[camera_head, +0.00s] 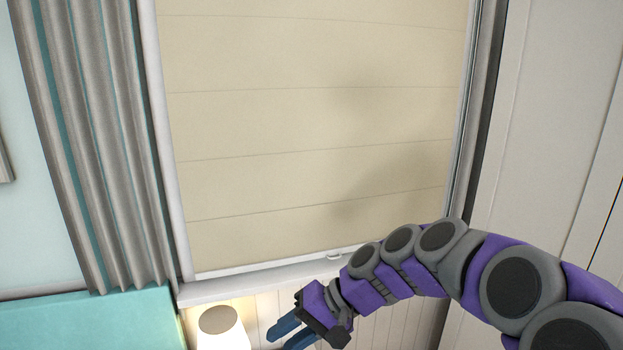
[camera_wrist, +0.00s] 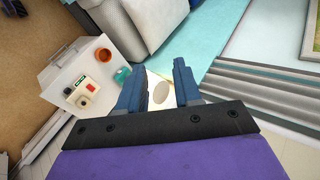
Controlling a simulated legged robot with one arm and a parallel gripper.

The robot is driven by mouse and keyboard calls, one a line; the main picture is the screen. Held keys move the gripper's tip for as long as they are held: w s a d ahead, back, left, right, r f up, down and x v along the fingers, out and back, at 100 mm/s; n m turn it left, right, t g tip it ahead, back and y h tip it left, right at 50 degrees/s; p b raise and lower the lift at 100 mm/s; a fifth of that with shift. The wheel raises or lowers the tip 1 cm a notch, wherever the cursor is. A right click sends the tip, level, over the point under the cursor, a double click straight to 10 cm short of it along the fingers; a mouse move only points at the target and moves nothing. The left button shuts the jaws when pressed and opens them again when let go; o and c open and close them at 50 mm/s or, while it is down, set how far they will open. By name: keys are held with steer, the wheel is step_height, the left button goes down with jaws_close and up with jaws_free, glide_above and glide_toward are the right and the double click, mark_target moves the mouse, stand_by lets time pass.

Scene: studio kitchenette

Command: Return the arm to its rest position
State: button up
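My arm, purple and grey, reaches in from the lower right of the head view and bends down towards the lower middle. My gripper (camera_head: 284,336) is at its end, with blue fingers pointing left and down. In the wrist view my gripper (camera_wrist: 158,72) shows two blue fingers apart with nothing held between them. A pale lamp (camera_head: 220,330) shows left of the gripper in the head view. A pale round top, probably the same lamp (camera_wrist: 158,92), appears between and beyond the fingers in the wrist view.
A window with a beige blind (camera_head: 310,130) and sill (camera_head: 250,286) is behind the arm. A grey curtain (camera_head: 95,140) hangs left, above a teal surface (camera_head: 85,322). The wrist view shows a white cabinet (camera_wrist: 62,68) bearing small items, including an orange cup (camera_wrist: 122,75).

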steer(key=s+d+f+h, duration=0.3)
steer(key=s+d, duration=0.3)
steer(key=s, duration=0.3)
steer(key=s+d+f+h, duration=0.3)
steer(key=s+d, duration=0.3)
steer(key=s, duration=0.3)
steer(key=s+d+f+g+h, duration=0.1)
steer(key=s+d+f+h, duration=0.1)
steer(key=s+d, duration=0.4)
steer(key=s+h, duration=0.1)
steer(key=s, duration=0.2)
steer(key=shift+f+h, duration=0.4)
steer(key=shift+w, duration=0.1)
